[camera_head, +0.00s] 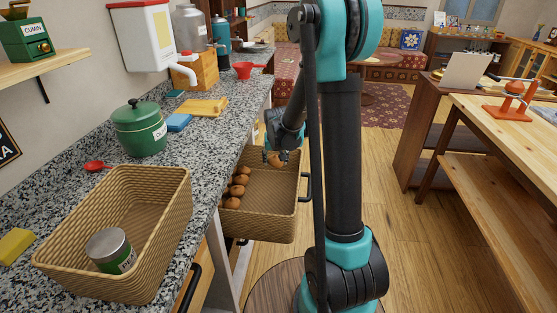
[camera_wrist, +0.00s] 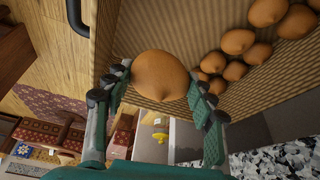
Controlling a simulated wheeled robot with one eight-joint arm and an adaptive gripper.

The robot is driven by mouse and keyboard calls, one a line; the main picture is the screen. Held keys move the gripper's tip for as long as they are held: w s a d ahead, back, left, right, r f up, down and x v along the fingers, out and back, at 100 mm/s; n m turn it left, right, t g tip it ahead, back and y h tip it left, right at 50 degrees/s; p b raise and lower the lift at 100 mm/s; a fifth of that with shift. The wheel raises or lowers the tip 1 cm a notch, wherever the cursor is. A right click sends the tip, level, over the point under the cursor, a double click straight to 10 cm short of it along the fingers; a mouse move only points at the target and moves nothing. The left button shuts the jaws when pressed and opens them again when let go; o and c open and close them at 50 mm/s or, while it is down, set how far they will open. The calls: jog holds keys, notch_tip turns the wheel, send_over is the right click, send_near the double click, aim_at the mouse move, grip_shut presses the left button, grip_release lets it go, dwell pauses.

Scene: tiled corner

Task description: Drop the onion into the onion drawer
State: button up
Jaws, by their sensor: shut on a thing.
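My gripper (camera_wrist: 160,95) is shut on a round brown onion (camera_wrist: 160,76), with one finger on each side of it in the wrist view. In the head view my gripper (camera_head: 277,158) is over the open wicker drawer (camera_head: 262,222), and the held onion (camera_head: 275,162) shows just below it. The drawer is pulled out from under the counter. Several more onions (camera_head: 236,187) lie along its left side, and these onions (camera_wrist: 269,12) also show at the upper right in the wrist view. The gap between the held onion and the drawer floor is hard to judge.
The granite counter (camera_head: 215,122) runs along the left. On it stand a wicker basket (camera_head: 155,210) holding a can (camera_head: 110,250), and a green pot (camera_head: 138,130). The drawer's dark handle (camera_head: 306,187) faces the open wooden floor. A wooden table (camera_head: 515,140) stands at the right.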

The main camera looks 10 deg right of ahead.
aim_at(276, 162)
jog(key=shift+f, duration=2.7)
jog(key=o, duration=1.3)
jog(key=shift+r, duration=0.1)
jog(key=v, duration=1.2)
jog(key=shift+s, duration=0.1)
jog(key=shift+n, duration=0.6)
jog(key=s+d+f, duration=0.1)
jog(key=s, duration=0.7)
jog(key=s+d+f, duration=0.2)
jog(key=s, duration=0.7)
jog(key=s+d+f, duration=0.1)
jog(key=s, duration=0.7)
jog(key=shift+s+d+f, duration=0.15)
jog(key=shift+d+f, duration=0.05)
jog(key=shift+d, duration=0.05)
